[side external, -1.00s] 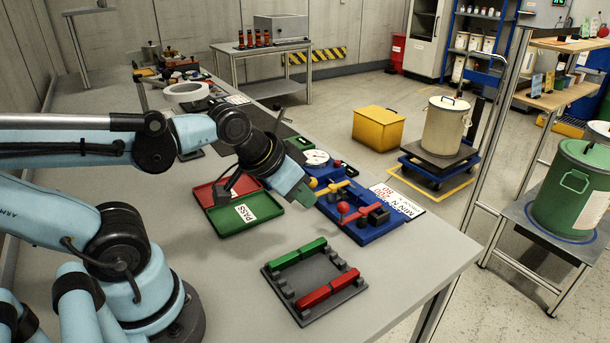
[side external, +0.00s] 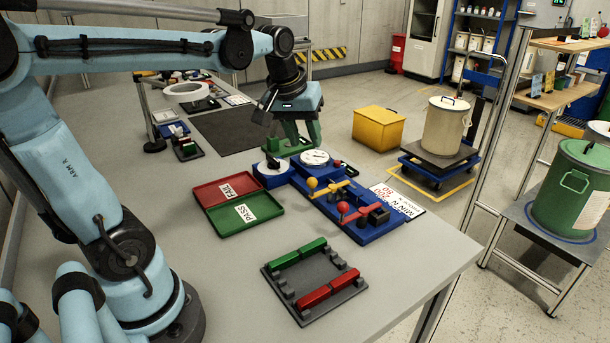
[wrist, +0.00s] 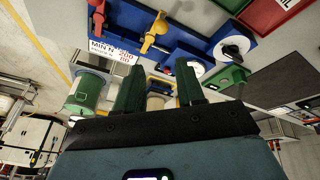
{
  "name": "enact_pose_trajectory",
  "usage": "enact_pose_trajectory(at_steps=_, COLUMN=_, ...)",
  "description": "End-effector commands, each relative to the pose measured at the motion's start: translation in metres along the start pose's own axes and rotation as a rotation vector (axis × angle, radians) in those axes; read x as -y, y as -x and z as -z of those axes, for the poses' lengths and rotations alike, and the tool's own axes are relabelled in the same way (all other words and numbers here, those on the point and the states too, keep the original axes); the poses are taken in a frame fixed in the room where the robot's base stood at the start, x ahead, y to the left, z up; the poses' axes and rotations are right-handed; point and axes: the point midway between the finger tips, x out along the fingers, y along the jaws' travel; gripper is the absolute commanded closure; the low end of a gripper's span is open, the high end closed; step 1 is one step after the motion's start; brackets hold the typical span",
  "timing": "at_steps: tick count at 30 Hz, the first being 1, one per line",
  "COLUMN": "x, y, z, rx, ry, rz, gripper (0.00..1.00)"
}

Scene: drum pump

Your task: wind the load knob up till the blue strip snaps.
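The blue test rig (side external: 368,232) stands at the table's right edge. A yellow-handled lever (side external: 328,188) and a red-ball lever (side external: 357,212) are further forward. My gripper (side external: 293,138) is above and behind the knob and gauge. Its green fingers are apart and empty, also in the wrist view (wrist: 159,85). I cannot make out a blue strip.
Red FAIL (side external: 222,190) and green PASS (side external: 245,214) trays lie left of the rig. A dark rack (side external: 310,290) with green and red strips lies in front. A sign (side external: 397,199) is at the rig's right. Bare table surrounds the rack.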

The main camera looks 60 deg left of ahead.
Motion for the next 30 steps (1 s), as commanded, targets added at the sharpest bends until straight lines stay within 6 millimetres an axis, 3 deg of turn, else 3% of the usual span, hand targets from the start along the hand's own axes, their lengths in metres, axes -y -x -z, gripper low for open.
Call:
enact_pose_trajectory(at_steps=1, x=0.008, y=-0.002, z=0.018, rx=0.021, ry=0.074, rz=0.023, gripper=0.62)
enact_pose_trajectory(at_steps=6, x=0.04, y=-0.011, z=0.063, rx=0.097, ry=0.327, rz=0.098, gripper=0.62)
enact_pose_trajectory(at_steps=15, x=0.112, y=-0.037, z=0.12, rx=0.209, ry=0.744, rz=0.226, gripper=0.62)
enact_pose_trajectory(at_steps=21, x=0.142, y=-0.049, z=0.132, rx=0.247, ry=0.89, rz=0.274, gripper=0.62)
enact_pose_trajectory(at_steps=30, x=0.148, y=-0.069, z=0.127, rx=0.253, ry=0.914, rz=0.282, gripper=0.62)
